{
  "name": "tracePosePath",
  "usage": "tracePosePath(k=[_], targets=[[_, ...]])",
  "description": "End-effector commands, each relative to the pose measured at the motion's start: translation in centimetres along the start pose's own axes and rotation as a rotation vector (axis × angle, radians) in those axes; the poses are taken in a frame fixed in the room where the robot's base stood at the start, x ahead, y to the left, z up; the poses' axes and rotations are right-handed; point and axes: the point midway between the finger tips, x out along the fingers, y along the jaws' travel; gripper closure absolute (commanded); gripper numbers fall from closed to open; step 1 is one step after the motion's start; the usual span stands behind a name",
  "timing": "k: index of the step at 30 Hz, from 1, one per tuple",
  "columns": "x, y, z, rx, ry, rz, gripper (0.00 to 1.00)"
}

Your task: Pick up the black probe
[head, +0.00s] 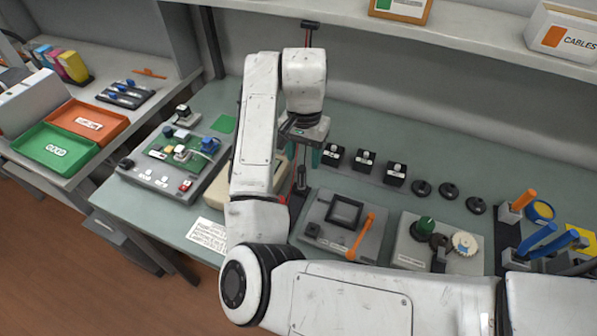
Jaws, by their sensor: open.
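A thin dark upright piece (301,178), which looks like the black probe, stands just below my gripper, beside the beige device. My gripper (303,158) points down over it with its teal fingers apart. The fingers look to be either side of the piece's upper end, but I cannot tell whether they touch it. My arm hides part of the area to the left. A small red part (284,199) shows just left of the dark piece's foot.
A beige device (279,178) is partly behind my arm. Several black weights or blocks (365,161) stand to the right. A green circuit board fixture (170,160) is left. The green mat is bare at back right.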

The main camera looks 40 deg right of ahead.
Motion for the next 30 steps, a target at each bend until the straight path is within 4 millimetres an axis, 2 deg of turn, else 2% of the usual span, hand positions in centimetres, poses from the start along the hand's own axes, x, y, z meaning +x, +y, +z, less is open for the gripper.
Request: tracePosePath(k=[4,13,21,30], targets=[[2.3,0.0,0.1,-0.002,-0.001,0.002,0.47],[4.5,-0.1,0.1,0.0,0.0,0.001,0.47],[8.2,-0.4,0.1,-0.001,-0.001,0.002,0.47],[9.0,-0.4,0.1,0.001,0.001,0.0,0.47]])
